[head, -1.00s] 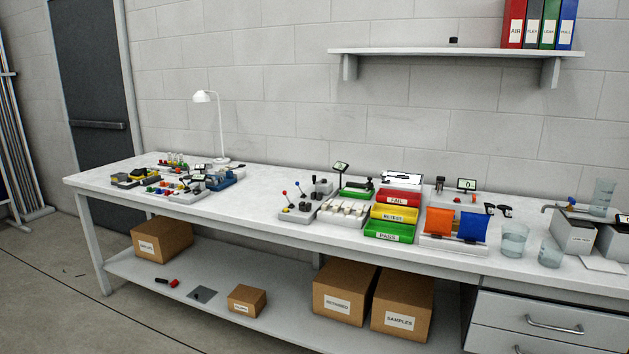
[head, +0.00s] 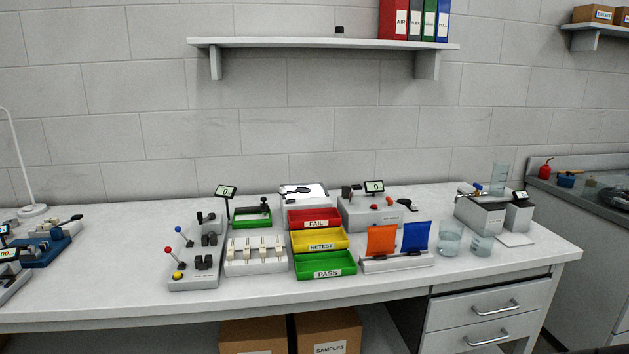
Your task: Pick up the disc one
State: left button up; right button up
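I cannot make out for sure which thing is the disc. A small dark round object (head: 339,31) sits on the wall shelf, too small to tell its exact shape. On the bench, a tray (head: 256,267) holds several pale upright pieces. Beside it are the red FAIL bin (head: 313,224), the yellow RETEST bin (head: 321,246) and the green PASS bin (head: 327,272). No disc shows clearly in them. Neither of my grippers is in view.
The wall shelf (head: 270,42) also holds several binders (head: 415,20). A lever fixture (head: 193,283), orange (head: 381,240) and blue (head: 416,236) panels and glass beakers (head: 450,238) stand on the bench (head: 110,290). Bare bench lies left of the fixture.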

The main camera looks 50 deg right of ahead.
aim_at(304, 190)
jog(key=z, duration=0.85)
jog(key=i, duration=1.2)
jog(key=z, duration=1.35)
